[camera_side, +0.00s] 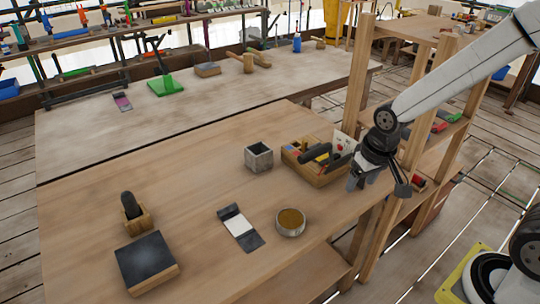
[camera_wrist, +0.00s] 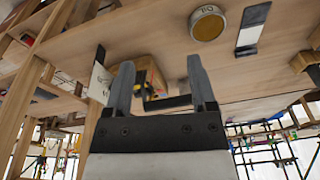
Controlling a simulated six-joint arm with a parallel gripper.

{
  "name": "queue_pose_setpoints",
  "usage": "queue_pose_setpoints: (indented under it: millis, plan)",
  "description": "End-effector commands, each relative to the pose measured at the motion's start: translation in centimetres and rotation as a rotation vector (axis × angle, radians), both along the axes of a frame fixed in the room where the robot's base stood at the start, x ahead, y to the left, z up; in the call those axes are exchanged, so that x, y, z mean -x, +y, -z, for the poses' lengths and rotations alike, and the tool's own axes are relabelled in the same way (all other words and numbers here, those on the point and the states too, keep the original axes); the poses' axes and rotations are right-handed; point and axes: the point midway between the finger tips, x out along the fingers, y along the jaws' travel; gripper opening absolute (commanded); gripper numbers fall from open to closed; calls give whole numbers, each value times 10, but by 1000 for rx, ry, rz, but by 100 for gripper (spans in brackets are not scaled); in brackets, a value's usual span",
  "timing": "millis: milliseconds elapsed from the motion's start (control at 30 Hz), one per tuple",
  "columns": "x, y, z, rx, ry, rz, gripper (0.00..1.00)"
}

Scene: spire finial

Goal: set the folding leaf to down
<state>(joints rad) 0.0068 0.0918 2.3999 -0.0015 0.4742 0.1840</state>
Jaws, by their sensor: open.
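No part is plainly recognisable as the folding leaf. An upright white panel with red marks (camera_side: 343,146) stands at the back right of the wooden tool box (camera_side: 318,172) and may be it. The panel also shows at the left of the wrist view (camera_wrist: 98,82), beside my left finger. My gripper (camera_side: 372,182) is open at the right edge of the near bench, close to the box and the panel. In the wrist view my gripper (camera_wrist: 162,72) has its fingers spread, with the box (camera_wrist: 142,70) beyond them. I see nothing held. Part of the panel's lower edge is hidden.
On the near bench (camera_side: 190,190) are a grey cup (camera_side: 259,157), a round tin (camera_side: 290,222), a dark strip with a white patch (camera_side: 240,227), a dark-topped block (camera_side: 147,262) and a wooden holder (camera_side: 136,216). Wooden posts (camera_side: 357,85) stand close to my arm.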

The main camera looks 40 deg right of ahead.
Motion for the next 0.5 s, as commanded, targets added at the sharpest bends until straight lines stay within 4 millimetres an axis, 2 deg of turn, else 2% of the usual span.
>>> queue_pose_setpoints:
  millis: [200,500]
  plan:
    - [-47,-4,-10,-32,71,239,72]
    - [-106,-11,-21,-48,171,592,72]
